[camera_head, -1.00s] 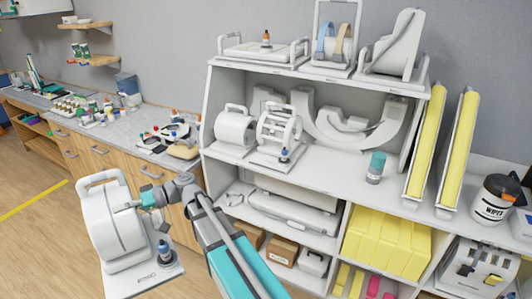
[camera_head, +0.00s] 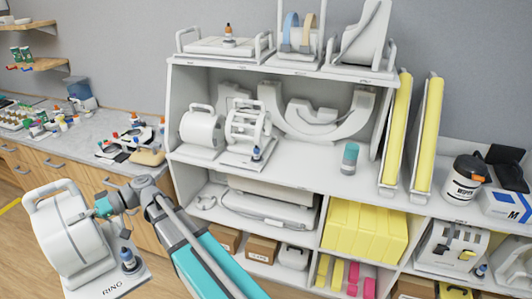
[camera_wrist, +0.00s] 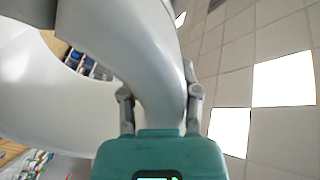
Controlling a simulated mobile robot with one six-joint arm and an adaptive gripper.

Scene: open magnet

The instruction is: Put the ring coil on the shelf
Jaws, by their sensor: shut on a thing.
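The ring coil (camera_head: 70,240) is a white upright ring on a flat base with a handle on top and "RING" printed on the base. It is at the lower left of the head view, off the floor and left of the shelf. My gripper (camera_head: 104,207) is shut on the ring's rim at its right side. In the wrist view the two fingers of my gripper (camera_wrist: 160,105) straddle the curved white wall of the ring coil (camera_wrist: 125,40). The white shelf unit (camera_head: 176,105) stands in the middle, with several coils on its upper boards.
A counter (camera_head: 85,133) with bottles and small parts runs along the left wall. A grey-teal jar (camera_head: 349,160) stands on the middle board, with bare board left of it. Yellow pads (camera_head: 398,125) lean at the right. A wipes tub (camera_head: 464,180) is farther right.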

